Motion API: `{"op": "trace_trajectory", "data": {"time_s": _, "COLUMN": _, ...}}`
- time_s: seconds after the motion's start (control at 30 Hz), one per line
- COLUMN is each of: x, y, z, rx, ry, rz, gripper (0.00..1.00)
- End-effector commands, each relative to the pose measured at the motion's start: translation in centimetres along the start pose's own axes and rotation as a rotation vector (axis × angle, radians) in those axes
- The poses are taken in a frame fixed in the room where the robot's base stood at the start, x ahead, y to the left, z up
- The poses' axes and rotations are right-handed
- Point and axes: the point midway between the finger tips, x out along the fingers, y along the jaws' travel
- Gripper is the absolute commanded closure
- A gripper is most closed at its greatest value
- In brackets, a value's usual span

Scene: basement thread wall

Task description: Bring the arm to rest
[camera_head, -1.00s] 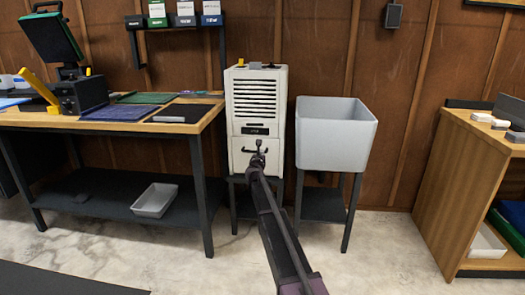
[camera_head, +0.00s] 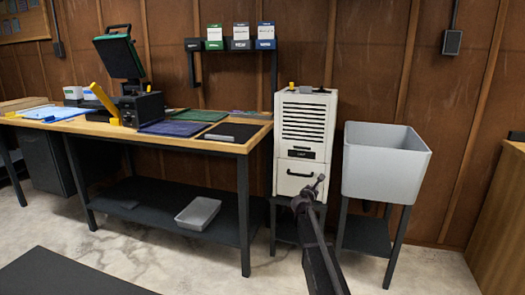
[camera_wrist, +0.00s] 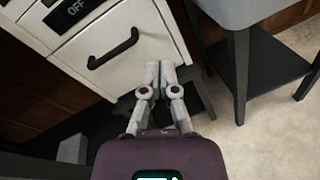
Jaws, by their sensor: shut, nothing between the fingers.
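My gripper (camera_head: 315,188) is in front of the lower part of a white slatted cabinet in the head view, near its dark handle. In the wrist view my gripper (camera_wrist: 160,70) has its two fingers together, shut and empty. The fingertips appear beside the cabinet's lower front (camera_wrist: 90,45), to the right of the black handle (camera_wrist: 113,49). I cannot tell that they touch anything. An "OFF" label shows above the handle. My arm reaches out from the bottom of the head view.
A grey tub (camera_head: 385,165) on dark legs stands right of the white cabinet (camera_head: 303,130). A workbench (camera_head: 255,136) with a press (camera_head: 140,105) stands left, a grey bin (camera_head: 198,212) on its lower shelf. A wooden unit (camera_head: 500,225) is far right. Pale floor lies in front.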

Motion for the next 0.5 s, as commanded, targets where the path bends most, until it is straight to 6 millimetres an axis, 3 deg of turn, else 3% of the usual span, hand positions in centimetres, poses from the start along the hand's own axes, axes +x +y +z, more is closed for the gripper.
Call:
{"op": "trace_trajectory", "data": {"time_s": 0.03, "x": -1.9, "y": -1.7, "z": 0.5, "rx": 0.101, "ry": 0.016, "rz": -0.05, "gripper": 1.0}}
{"op": "trace_trajectory", "data": {"time_s": 0.2, "x": -6.8, "y": -7.1, "z": 0.1, "rx": 0.484, "ry": 0.072, "rz": -0.256, "gripper": 1.0}}
{"op": "trace_trajectory", "data": {"time_s": 0.37, "x": -12.2, "y": -11.5, "z": -1.1, "rx": 0.824, "ry": 0.113, "rz": -0.476, "gripper": 1.0}}
{"op": "trace_trajectory", "data": {"time_s": 0.5, "x": -17.7, "y": -14.7, "z": -2.6, "rx": 1.094, "ry": 0.135, "rz": -0.69, "gripper": 1.0}}
